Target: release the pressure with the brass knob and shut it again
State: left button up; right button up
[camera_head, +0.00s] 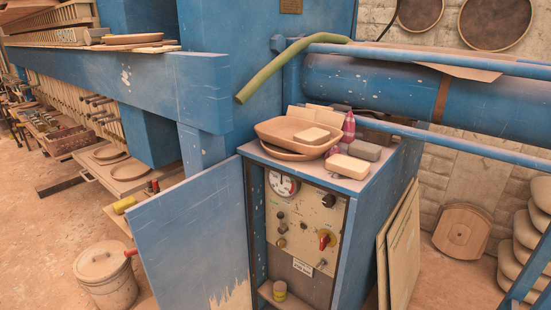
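The control panel (300,225) is set in the front of a blue cabinet, below its top. It carries a round white pressure gauge (282,184) at the upper left and a black knob (329,201) at the upper right. A red knob on a yellow base (326,239) is at the right. Several small dark or brownish knobs (281,241) are at the left and middle. Which of these is the brass knob is too small to tell, and the gauge reading is not legible. Neither of my grippers is in view.
The cabinet's blue door (195,245) stands open to the left of the panel. The cabinet top holds a tan basin (287,148), soap-like blocks (347,166) and a pink bottle (348,128). Boards (404,250) lean at the right. A lidded bucket (104,275) stands at left.

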aim_at(281, 243)
jog(key=j+z, duration=0.2)
jog(key=z, duration=0.45)
jog(key=j+z, duration=0.3)
jog(key=j, duration=0.4)
jog(key=j+z, duration=0.3)
jog(key=j, duration=0.4)
jog(key=k+j+z, duration=0.1)
jog(key=j+z, duration=0.2)
jog(key=j, duration=0.35)
jog(key=k+j, duration=0.1)
jog(key=j, duration=0.35)
jog(key=k+j, duration=0.1)
jog(key=j, duration=0.3)
jog(key=k+j, duration=0.1)
jog(key=j, duration=0.35)
jog(key=k+j, duration=0.1)
jog(key=j, duration=0.35)
jog(key=k+j+z, duration=0.1)
jog(key=j, duration=0.3)
jog(key=l+u, duration=0.15)
jog(key=l, duration=0.35)
jog(key=k+l+u, duration=0.2)
jog(key=l, duration=0.3)
jog(key=l+u, duration=0.15)
jog(key=l, duration=0.35)
jog(key=k, duration=0.05)
